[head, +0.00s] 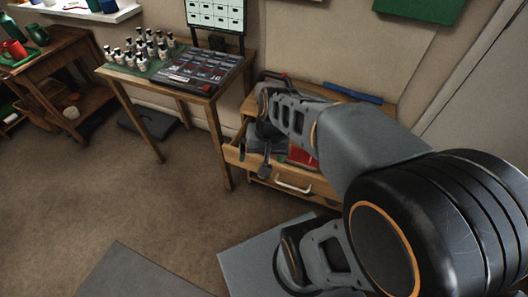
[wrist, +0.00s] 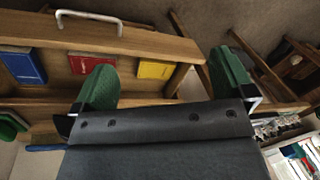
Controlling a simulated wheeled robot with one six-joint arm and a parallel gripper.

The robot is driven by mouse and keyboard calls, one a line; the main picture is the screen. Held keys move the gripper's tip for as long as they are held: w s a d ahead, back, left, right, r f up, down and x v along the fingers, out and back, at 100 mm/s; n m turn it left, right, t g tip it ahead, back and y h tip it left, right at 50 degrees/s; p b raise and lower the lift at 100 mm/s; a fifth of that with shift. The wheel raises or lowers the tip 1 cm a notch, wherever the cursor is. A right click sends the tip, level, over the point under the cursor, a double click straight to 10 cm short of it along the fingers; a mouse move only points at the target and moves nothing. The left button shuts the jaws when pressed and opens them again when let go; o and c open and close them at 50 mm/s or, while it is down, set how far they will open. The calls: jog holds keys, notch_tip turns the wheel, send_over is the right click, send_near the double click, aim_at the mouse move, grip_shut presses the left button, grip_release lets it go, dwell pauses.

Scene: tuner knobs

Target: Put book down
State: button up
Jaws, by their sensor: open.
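In the wrist view, a blue book (wrist: 22,66), a red book (wrist: 88,63) and a yellow book (wrist: 156,68) lie apart from each other in an open wooden drawer (wrist: 130,41). My gripper (wrist: 165,78) is open over the drawer. One green finger pad covers part of the red book, and the other is out past the drawer's side. The yellow book shows between the pads; no book is clearly held. In the head view, a red book (head: 301,157) shows in the drawer, while my arm hides much of its inside.
The drawer belongs to a wooden cabinet (head: 390,84) with a blue object (head: 352,93) on top. To the left, a wooden table (head: 218,88) holds several small bottles (head: 140,47) and a dark tray (head: 197,70).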

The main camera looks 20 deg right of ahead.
jog(key=s+r+n+h, duration=0.1)
jog(key=n, duration=0.1)
jog(key=r+n+t+h, duration=0.1)
jog(key=shift+s+r+n+t, duration=0.25)
jog(key=shift+s+n+t, duration=0.05)
jog(key=shift+s+n, duration=0.1)
notch_tip(320, 180, up, 22)
jog(key=p, duration=2)
jog(key=shift+s+a+t+p, duration=0.15)
jog(key=shift+a+t+p, duration=0.15)
jog(key=shift+a, duration=0.05)
